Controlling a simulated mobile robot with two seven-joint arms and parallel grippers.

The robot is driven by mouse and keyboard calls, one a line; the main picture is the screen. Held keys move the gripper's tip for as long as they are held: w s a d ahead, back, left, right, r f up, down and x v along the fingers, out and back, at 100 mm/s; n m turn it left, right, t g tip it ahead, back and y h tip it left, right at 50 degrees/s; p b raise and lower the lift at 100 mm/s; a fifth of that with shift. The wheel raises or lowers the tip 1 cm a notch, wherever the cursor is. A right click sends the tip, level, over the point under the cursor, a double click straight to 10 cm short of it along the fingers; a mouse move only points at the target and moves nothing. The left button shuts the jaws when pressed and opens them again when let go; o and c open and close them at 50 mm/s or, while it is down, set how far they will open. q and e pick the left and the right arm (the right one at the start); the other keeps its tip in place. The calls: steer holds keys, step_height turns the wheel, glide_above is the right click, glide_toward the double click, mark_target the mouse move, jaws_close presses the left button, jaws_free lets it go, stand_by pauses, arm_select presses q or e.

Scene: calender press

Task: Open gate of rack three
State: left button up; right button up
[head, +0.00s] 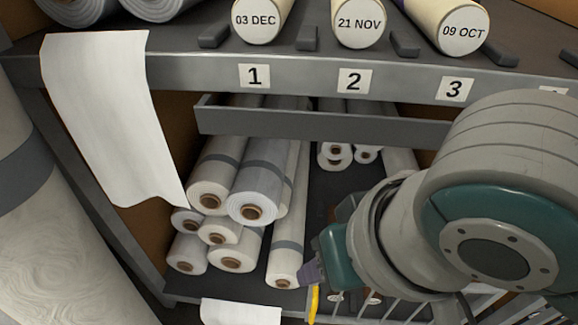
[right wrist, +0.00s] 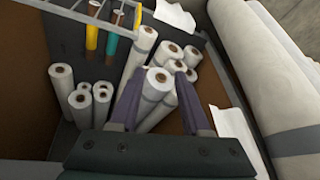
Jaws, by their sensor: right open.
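The label "3" (head: 455,88) is on the shelf edge in the head view, above my right arm, which hides most of the space below it. A low gate of pale bars (head: 390,308) shows at the bottom. In the right wrist view, bars (right wrist: 75,15) cross the upper left, with yellow (right wrist: 92,38) and teal (right wrist: 113,35) handle-like pieces. A yellow piece (head: 313,305) also shows in the head view, just below my right gripper (head: 312,272). That gripper is open (right wrist: 157,80), with white rolls beyond its purple fingers. I cannot tell which rack each handle belongs to. My left gripper is out of view.
Several white rolls (head: 252,190) are stacked left of my right gripper. A grey bar (head: 310,122) crosses above them. A white sheet (head: 115,115) hangs at the left, near a large roll (head: 22,215). Dated rolls (head: 358,22) lie on the shelf above.

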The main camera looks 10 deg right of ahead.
steer(key=m+h+b, duration=0.2)
steer(key=b, duration=2.5)
glide_toward(315, 312)
steer(key=f, duration=0.2)
steer(key=b+x, duration=0.5)
steer(key=x, duration=0.1)
steer(key=b+x, duration=0.3)
steer(key=shift+w+f+b, duration=0.2)
steer(key=shift+w+b, duration=0.1)
steer(key=shift+w, duration=0.2)
steer(key=shift+c, duration=0.4)
jaws_close()
